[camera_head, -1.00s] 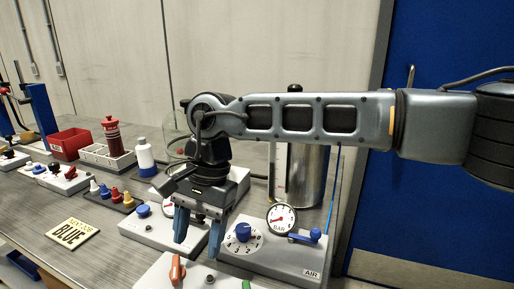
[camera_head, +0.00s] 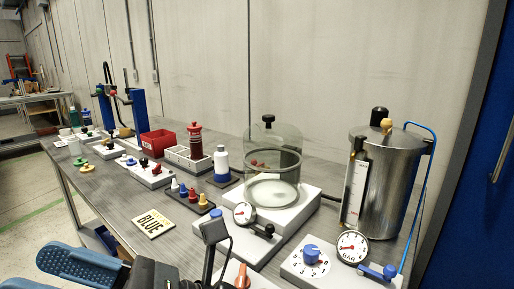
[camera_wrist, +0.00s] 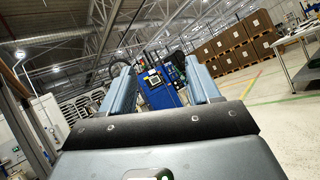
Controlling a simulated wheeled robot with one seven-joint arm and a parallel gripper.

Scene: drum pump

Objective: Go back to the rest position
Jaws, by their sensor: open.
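My gripper (camera_head: 28,270) shows at the lower left of the head view, low in front of the bench, its blue fingers pointing left. In the wrist view my gripper (camera_wrist: 160,85) has its two blue fingers spread apart with nothing between them. It is open, empty and apart from everything on the bench. The wrist view looks out over the hall, away from the bench. Part of my arm shows at the bottom of the head view and hides the bench's near edge there.
Open floor lies left of the bench. Stacked boxes (camera_wrist: 235,45) stand far off.

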